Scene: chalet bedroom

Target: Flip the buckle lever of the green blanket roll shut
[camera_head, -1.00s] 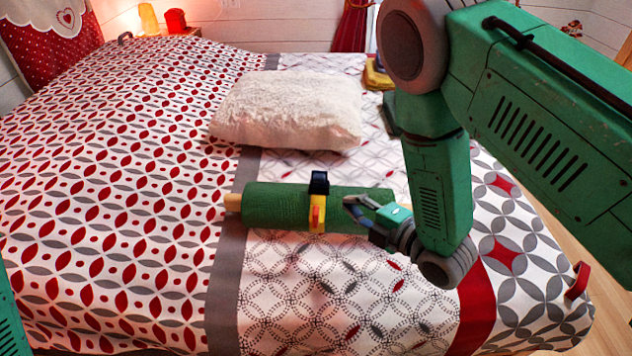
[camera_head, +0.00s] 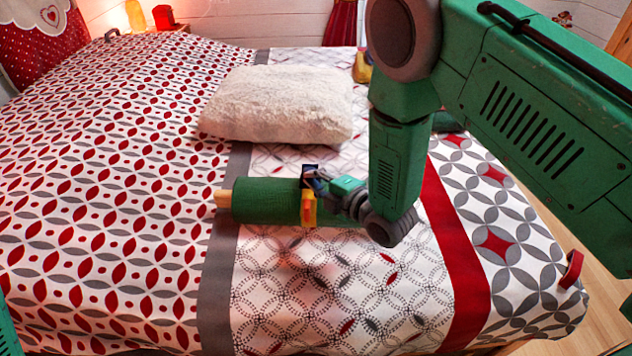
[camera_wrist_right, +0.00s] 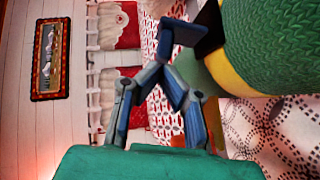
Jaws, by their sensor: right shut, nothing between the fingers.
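The green blanket roll (camera_head: 265,201) lies on the bed, with a wooden end showing at its left. A yellow strap (camera_head: 308,209) goes round it. A dark buckle lever (camera_head: 309,171) sticks up above the roll at the strap; the wrist view shows the dark lever (camera_wrist_right: 208,38) beside the roll (camera_wrist_right: 250,45) and strap (camera_wrist_right: 228,75). My right gripper (camera_head: 321,180) is shut and empty, with its fingertips close to the lever's right side. In the wrist view the fingertips (camera_wrist_right: 166,45) overlap the lever's edge; I cannot tell whether they touch. My left gripper is out of view.
A white fluffy pillow (camera_head: 278,105) lies behind the roll. The patterned bedspread (camera_head: 110,230) is clear to the left and in front. My right arm hides the roll's right end. A red lamp (camera_head: 164,17) stands at the back left.

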